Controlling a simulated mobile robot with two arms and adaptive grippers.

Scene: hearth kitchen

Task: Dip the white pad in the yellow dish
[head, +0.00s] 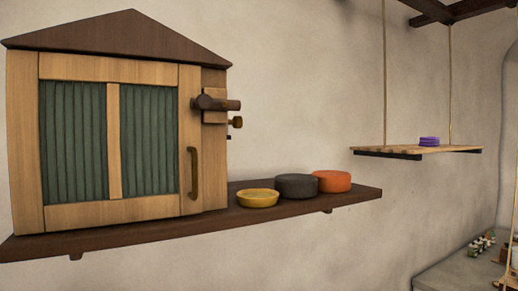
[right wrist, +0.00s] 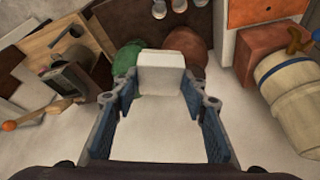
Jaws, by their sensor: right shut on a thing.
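The yellow dish (head: 258,199) is a low round dish on the dark wall shelf (head: 330,201), just right of the wooden cabinet. It looks uncovered, but what is inside cannot be made out. The white pad (right wrist: 162,77) is a pale block between the fingertips of my right gripper (right wrist: 161,80) in the right wrist view. That gripper is shut on it. Neither the pad nor my right gripper shows in the head view, so their place relative to the dish cannot be told. My left gripper is in neither view.
A dark grey dish (head: 296,186) and an orange dish (head: 332,181) stand right of the yellow one, close together. The cabinet (head: 113,215) with green curtains fills the shelf's left. A hanging shelf (head: 370,150) holds a purple stack (head: 429,141). A pale barrel (right wrist: 292,88) shows below.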

